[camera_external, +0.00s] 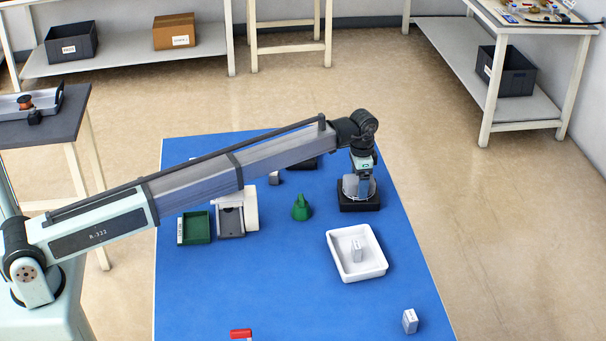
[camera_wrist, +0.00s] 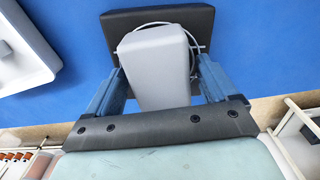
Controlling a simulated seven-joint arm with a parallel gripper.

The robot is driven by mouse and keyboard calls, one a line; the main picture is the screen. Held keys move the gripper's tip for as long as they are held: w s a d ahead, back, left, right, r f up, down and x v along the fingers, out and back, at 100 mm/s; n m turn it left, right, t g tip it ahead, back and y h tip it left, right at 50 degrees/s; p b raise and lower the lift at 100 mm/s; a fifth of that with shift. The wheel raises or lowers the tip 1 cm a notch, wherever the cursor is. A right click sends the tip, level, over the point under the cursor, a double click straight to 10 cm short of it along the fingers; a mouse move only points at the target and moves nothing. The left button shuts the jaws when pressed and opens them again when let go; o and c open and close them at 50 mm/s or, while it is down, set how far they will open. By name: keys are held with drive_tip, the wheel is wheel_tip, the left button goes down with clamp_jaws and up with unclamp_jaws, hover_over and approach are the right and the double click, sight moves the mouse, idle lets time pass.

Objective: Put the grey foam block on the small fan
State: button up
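The small fan (camera_external: 358,206) is a black square-based item near the right edge of the blue table, with a thin wire guard; its black part also shows in the wrist view (camera_wrist: 200,18). My gripper (camera_external: 361,175) points down right over it. In the wrist view my gripper's blue fingers (camera_wrist: 158,68) have the grey foam block (camera_wrist: 155,85) between them, their tips at its two sides, so it looks shut on the block. The block overlaps the fan in that view. Whether the block touches the fan is hard to tell.
A white tray (camera_external: 340,272) with a pale block (camera_external: 357,250) stands nearer the front. Another pale block (camera_external: 410,321) and a red object (camera_external: 241,334) lie by the front edge. A green cone-like piece (camera_external: 301,209) and a green tray (camera_external: 195,229) are to the left.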

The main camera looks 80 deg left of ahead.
drive_tip(key=shift+o, duration=0.3)
drive_tip(key=shift+r, duration=0.1)
wheel_tip(320, 180, up, 12)
idle(0.5)
drive_tip(key=shift+r, duration=0.1)
